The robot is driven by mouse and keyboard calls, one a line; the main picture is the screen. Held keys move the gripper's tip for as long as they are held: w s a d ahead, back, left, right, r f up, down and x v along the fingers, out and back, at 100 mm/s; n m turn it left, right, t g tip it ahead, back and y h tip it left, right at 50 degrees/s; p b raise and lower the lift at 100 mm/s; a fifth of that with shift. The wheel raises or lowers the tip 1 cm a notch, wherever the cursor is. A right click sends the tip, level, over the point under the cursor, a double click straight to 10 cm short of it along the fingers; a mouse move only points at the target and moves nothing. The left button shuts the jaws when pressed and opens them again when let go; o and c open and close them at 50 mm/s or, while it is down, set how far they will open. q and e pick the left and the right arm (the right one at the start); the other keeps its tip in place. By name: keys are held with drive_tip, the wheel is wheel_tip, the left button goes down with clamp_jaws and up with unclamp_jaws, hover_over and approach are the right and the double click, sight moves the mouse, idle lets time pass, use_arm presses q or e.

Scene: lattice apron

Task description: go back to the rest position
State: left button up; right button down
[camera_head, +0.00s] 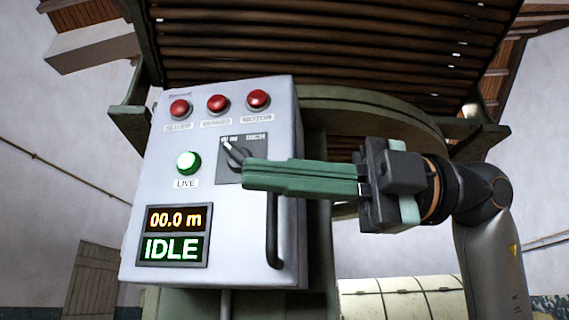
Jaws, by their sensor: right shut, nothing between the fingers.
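My right gripper (247,174) reaches in from the right with its long green fingers shut and empty. The fingertips are in front of the control box (150,240), close to the black rotary knob (237,155). I cannot tell whether they touch the knob. The knob's pointer leans up and left, and the fingers hide the lower right of its plate. My left gripper is not in view.
The box has several red buttons (218,103), a lit green LIVE lamp (188,162), and a display (173,235) reading 00.0 m and IDLE. A black handle (273,240) sticks out below my fingers. A round green frame (375,115) stands behind.

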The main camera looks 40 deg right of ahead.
drive_tip(key=w+v, duration=0.1)
drive_tip(key=v, duration=0.9)
drive_tip(key=shift+d, duration=0.25)
